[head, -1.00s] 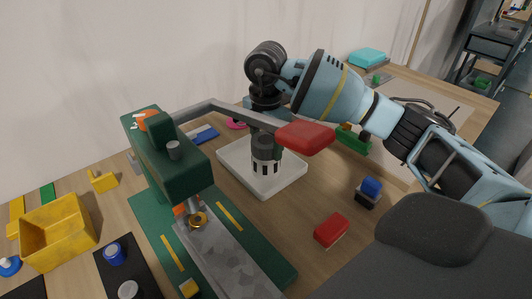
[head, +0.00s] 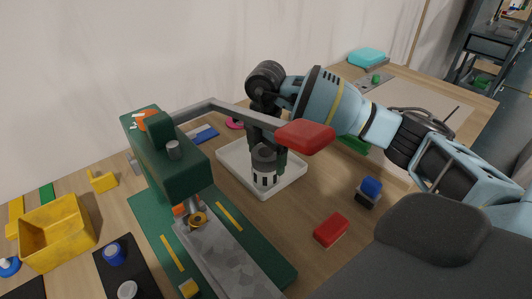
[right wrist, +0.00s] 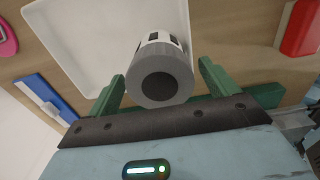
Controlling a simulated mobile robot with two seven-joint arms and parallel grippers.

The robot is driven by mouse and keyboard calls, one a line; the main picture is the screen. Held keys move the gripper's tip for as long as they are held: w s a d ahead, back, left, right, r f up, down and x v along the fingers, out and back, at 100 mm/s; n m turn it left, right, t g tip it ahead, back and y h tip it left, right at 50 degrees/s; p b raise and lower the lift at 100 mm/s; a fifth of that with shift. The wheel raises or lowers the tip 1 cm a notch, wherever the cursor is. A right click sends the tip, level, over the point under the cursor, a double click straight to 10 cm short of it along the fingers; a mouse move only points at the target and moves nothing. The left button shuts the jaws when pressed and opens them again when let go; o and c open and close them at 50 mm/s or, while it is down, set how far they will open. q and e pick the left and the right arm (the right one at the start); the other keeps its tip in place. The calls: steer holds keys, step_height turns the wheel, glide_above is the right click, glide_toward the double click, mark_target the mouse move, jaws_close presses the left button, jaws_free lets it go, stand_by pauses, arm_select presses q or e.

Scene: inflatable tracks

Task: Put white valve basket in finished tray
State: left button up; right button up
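The white valve basket (head: 264,178) is a short cylinder with a grey collar and a white, dark-slotted lower part. It stands about upright in the shallow white tray (head: 228,170); whether its base touches the tray floor is hidden. My right gripper (head: 266,158) points down over it, with green fingers on either side. In the right wrist view the basket (right wrist: 160,78) sits between the fingers of the gripper (right wrist: 162,72), with narrow gaps showing, so it looks open around the basket. My left gripper is out of view.
A green press-like fixture (head: 165,155) with a grey lever and red handle (head: 305,136) stands close to the tray. A red block (head: 331,229) and a blue-topped block (head: 370,188) lie right. A yellow bin (head: 58,232) is at left.

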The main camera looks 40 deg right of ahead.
step_height(320, 180, up, 12)
steer(key=shift+r+p, duration=0.15)
steer(key=shift+p, duration=0.2)
stand_by(0.5)
stand_by(0.4)
